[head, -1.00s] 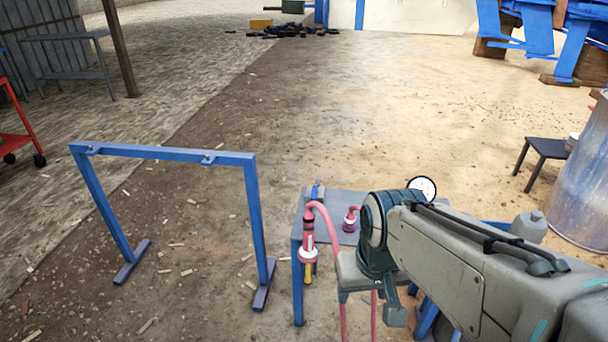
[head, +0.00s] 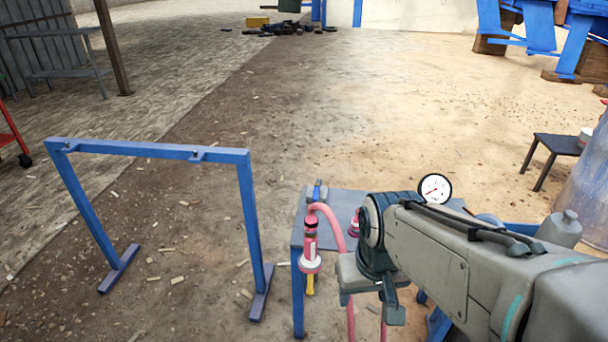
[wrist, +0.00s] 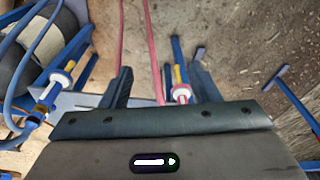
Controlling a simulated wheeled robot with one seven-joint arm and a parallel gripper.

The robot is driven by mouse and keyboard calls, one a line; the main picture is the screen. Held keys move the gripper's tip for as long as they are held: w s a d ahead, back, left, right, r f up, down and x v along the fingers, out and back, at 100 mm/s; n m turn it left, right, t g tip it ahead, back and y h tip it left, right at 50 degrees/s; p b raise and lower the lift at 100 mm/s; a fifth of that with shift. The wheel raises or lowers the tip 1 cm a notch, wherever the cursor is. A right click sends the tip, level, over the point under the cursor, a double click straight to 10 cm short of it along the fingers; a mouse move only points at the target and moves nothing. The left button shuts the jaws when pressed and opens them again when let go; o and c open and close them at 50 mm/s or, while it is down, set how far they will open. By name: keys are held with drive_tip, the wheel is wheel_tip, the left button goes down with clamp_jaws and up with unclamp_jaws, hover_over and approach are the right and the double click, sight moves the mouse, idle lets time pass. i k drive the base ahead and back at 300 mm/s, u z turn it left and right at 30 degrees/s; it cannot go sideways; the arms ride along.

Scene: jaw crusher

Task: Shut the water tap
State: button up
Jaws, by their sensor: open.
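A pink-and-white hose fitting (head: 310,245) with a yellow lever (head: 310,284) hangs at the left edge of a blue-grey table. In the wrist view a pink-and-white fitting (wrist: 181,94) with a yellow lever (wrist: 181,74) shows by the right finger. A blue-and-white fitting (wrist: 57,83) with a blue hose and some yellow on it shows at the left of the wrist view. I cannot tell for certain which is the water tap. My gripper (wrist: 162,88) is open, with nothing seen held between its fingers.
A blue trestle (head: 150,150) stands left of the table (head: 340,205). Pink hoses (wrist: 153,50) run near the fingers. A white gauge (head: 435,188) shows behind my arm. A dark stool (head: 558,145) and a drum stand at right. The ground beyond the table is mostly clear.

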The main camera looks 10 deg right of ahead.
sight(317, 191)
drive_tip(key=k, duration=0.65)
drive_tip(key=u, duration=0.6)
drive_tip(key=i, duration=1.55)
drive_tip(key=z, duration=0.55)
